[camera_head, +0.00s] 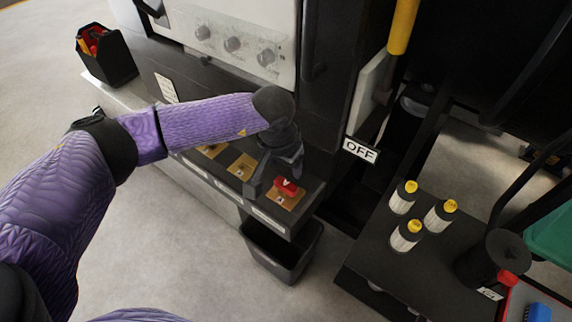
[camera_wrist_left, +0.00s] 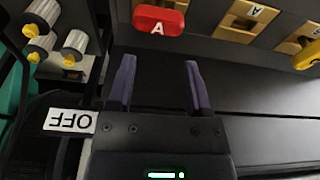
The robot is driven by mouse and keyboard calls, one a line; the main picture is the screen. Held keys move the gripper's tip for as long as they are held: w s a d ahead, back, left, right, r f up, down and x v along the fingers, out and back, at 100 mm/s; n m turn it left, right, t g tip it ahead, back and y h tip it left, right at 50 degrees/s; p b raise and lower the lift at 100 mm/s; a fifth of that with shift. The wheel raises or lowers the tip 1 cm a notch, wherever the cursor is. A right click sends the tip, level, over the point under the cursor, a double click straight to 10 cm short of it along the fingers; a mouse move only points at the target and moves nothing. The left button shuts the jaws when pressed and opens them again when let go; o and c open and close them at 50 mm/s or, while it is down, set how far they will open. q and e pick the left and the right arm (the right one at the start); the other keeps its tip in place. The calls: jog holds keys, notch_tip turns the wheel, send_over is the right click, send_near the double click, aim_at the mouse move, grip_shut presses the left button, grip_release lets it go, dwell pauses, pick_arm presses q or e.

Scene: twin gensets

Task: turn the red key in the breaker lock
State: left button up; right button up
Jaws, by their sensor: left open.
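The red key (camera_head: 288,186), marked with an A, sits on a tan lock plate (camera_head: 291,201) at the right end of the dark breaker shelf. It also shows in the left wrist view (camera_wrist_left: 158,21), beyond the fingertips and between their lines. My left gripper (camera_head: 274,178) is open and empty, just beside the key at its left in the head view. In the left wrist view its two fingers (camera_wrist_left: 158,65) stand apart with a clear gap to the key. My right gripper is in neither view.
More tan lock plates (camera_head: 242,166) line the shelf to the left; a yellow item (camera_wrist_left: 308,55) shows on one in the wrist view. An OFF sign (camera_head: 360,150) stands right of the shelf. A black bin (camera_head: 281,249) hangs below. Yellow-capped cylinders (camera_head: 406,235) stand on the right cart.

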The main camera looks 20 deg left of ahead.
aim_at(285, 182)
pick_arm(q)
jog(key=n+p, duration=0.2)
jog(key=n, duration=0.1)
jog(key=n+y+p, duration=0.1)
jog(key=n+p, duration=0.1)
jog(key=n, duration=0.2)
jog(key=r+n+y+p, duration=0.1)
jog(key=n+p, duration=0.2)
jog(key=n, duration=0.1)
jog(key=shift+s+d+g, duration=0.2)
jog(key=shift+d+g, duration=0.05)
jog(key=shift+g, duration=0.05)
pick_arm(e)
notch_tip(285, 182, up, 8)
pick_arm(q)
jog(key=n+b, duration=0.1)
jog(key=n, duration=0.1)
jog(key=f+n+b, duration=0.1)
jog(key=n, duration=0.1)
jog(key=f+n+b, duration=0.1)
jog(key=n, duration=0.1)
jog(key=shift+d+g+y, duration=0.4)
jog(key=b+x, duration=0.4)
jog(key=shift+f, duration=0.25)
jog(key=shift+a+f+b, duration=0.1)
jog(key=shift+f+b, duration=0.25)
jog(key=shift+b, duration=0.1)
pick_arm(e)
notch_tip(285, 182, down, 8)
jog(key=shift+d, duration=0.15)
